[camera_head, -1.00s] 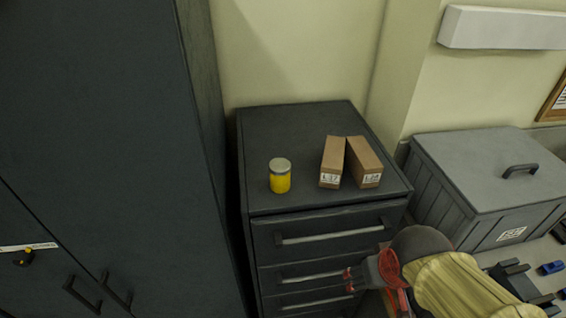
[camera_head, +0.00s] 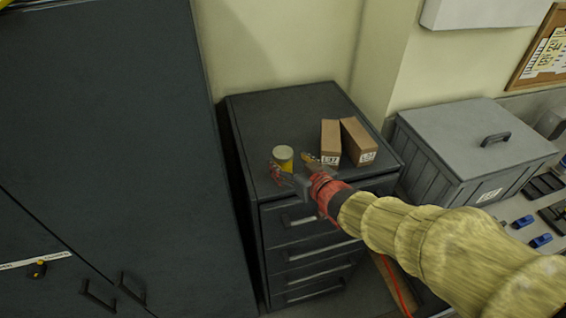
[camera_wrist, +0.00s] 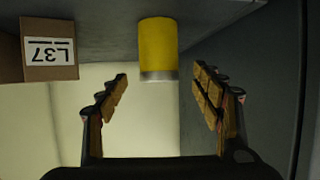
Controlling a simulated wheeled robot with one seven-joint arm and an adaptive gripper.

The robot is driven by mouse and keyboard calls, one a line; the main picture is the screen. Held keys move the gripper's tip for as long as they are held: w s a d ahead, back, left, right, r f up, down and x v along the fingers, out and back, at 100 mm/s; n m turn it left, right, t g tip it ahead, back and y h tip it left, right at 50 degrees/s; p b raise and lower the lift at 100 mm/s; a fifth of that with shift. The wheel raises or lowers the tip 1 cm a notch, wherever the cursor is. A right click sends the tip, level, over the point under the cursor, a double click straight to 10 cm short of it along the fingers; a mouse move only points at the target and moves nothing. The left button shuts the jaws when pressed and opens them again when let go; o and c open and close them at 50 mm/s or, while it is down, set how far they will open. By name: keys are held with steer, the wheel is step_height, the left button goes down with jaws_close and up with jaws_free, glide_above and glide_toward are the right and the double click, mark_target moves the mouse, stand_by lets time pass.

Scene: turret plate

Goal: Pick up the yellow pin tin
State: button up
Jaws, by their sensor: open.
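The yellow pin tin (camera_head: 283,156) has a pale grey lid and stands upright on top of the dark drawer cabinet (camera_head: 262,115). In the wrist view the tin (camera_wrist: 158,45) appears upside down, ahead of and between the two fingers. My gripper (camera_head: 292,168) is at the front of the cabinet top, with its fingers spread at the tin's near side. In the wrist view my gripper (camera_wrist: 163,90) is open and nothing is held. The tin's lower near side is partly hidden by my gripper in the head view.
Two brown cardboard boxes stand right of the tin, a left one (camera_head: 331,142) and a right one (camera_head: 358,142). The left box, labelled L37, shows in the wrist view (camera_wrist: 48,68). A tall dark cupboard (camera_head: 110,150) stands left, and a grey lidded bin (camera_head: 470,140) right.

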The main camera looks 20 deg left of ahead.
steer(key=x, duration=0.5)
steer(key=shift+w+f, duration=0.25)
steer(key=shift+f, duration=0.25)
steer(key=shift+c, duration=1.2)
steer(key=c, duration=1.3)
steer(key=shift+a+r, duration=0.1)
steer(key=shift+c, duration=0.2)
